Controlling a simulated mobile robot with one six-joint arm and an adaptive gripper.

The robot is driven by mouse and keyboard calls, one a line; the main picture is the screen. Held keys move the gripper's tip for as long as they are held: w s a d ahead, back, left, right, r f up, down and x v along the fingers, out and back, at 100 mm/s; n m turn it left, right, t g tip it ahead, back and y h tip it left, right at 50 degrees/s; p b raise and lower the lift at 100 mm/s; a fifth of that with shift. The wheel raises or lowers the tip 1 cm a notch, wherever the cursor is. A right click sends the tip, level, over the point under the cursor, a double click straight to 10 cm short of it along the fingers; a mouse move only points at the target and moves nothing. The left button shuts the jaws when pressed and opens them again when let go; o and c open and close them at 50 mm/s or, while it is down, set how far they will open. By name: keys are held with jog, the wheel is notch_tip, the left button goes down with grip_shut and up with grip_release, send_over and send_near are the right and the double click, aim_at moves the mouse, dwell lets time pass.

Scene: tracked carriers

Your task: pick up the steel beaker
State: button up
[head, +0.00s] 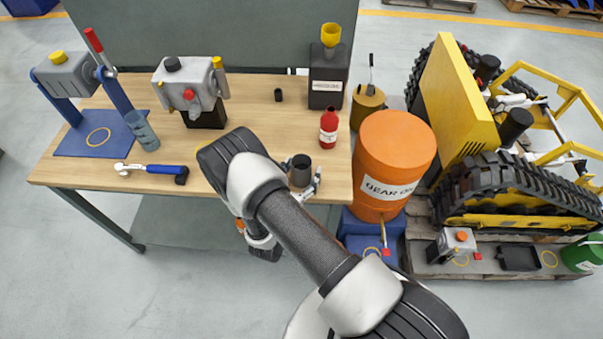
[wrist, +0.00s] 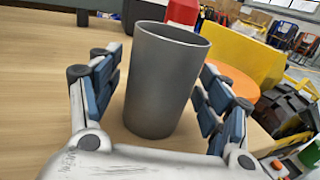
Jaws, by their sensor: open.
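The steel beaker (wrist: 165,85) is a plain grey open-topped cup. It stands upright on the wooden workbench and shows large in the wrist view. In the head view the beaker (head: 300,172) is near the bench's front right edge, partly behind my arm. My gripper (wrist: 158,72) is open, with one finger on each side of the beaker. A narrow gap shows on the left; on the right the beaker's edge overlaps the finger, so I cannot tell whether they touch. In the head view my gripper (head: 303,177) is mostly hidden by my wrist.
A red bottle (head: 329,128) stands just behind the beaker, with a black can (head: 327,88) and yellow funnel farther back. An orange gear oil drum (head: 392,160) is right of the bench. A blue-grey cup (head: 142,130), pump and torque wrench (head: 152,171) lie left.

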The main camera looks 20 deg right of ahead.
jog(key=shift+c, duration=0.5)
jog(key=c, duration=1.2)
